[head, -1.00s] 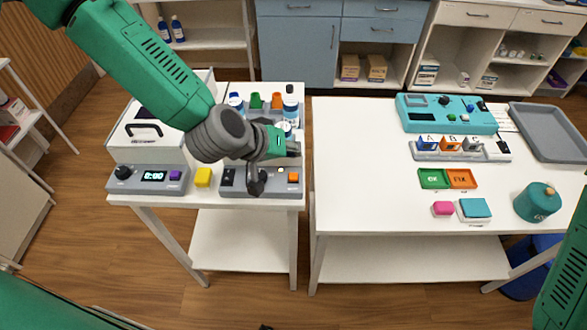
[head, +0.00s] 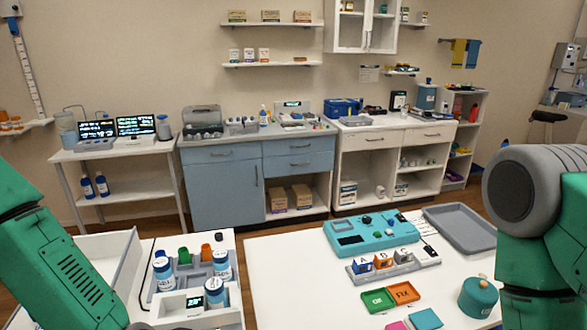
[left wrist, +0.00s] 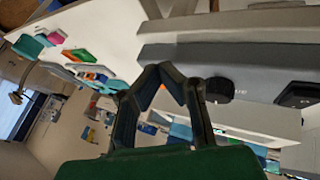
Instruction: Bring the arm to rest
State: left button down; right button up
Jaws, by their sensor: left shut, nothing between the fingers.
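My left arm (head: 55,255) comes in at the left edge of the head view, and its gripper is out of that view. In the left wrist view my left gripper (left wrist: 161,68) is shut with its fingertips together and nothing between them. A grey panel with a black knob (left wrist: 220,90) lies beyond the fingers, seen at a steep tilt. I cannot tell the gap between them. My right arm (head: 540,230) stands at the right edge of the head view; its gripper is out of view.
A small bench with blue-capped bottles (head: 163,270) stands near the left arm. On the white table (head: 280,285) are a teal console (head: 372,232), a grey tray (head: 462,228), lettered blocks (head: 381,262), green and orange trays (head: 391,296) and a teal pot (head: 478,297). Counters stand behind.

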pick_arm(q)
jog(key=s+a+f+m+g+y, duration=0.1)
jog(key=s+a+f+g, duration=0.2)
jog(key=s, duration=0.5)
jog(key=s+a+f+g+y, duration=0.1)
jog(key=s+a+f+y, duration=0.15)
jog(key=s+a, duration=0.45)
jog(key=s+a+f+m+g+y, duration=0.1)
jog(key=s+a+f+g, duration=0.2)
jog(key=s, duration=0.6)
notch_tip(320, 180, down, 15)
jog(key=w+d+t+b, duration=0.1)
jog(key=w+b, duration=0.1)
jog(key=b, duration=1.2)
jog(key=shift+w+m+t, duration=0.3)
jog(key=shift+t, duration=0.1)
jog(key=shift+w, duration=0.1)
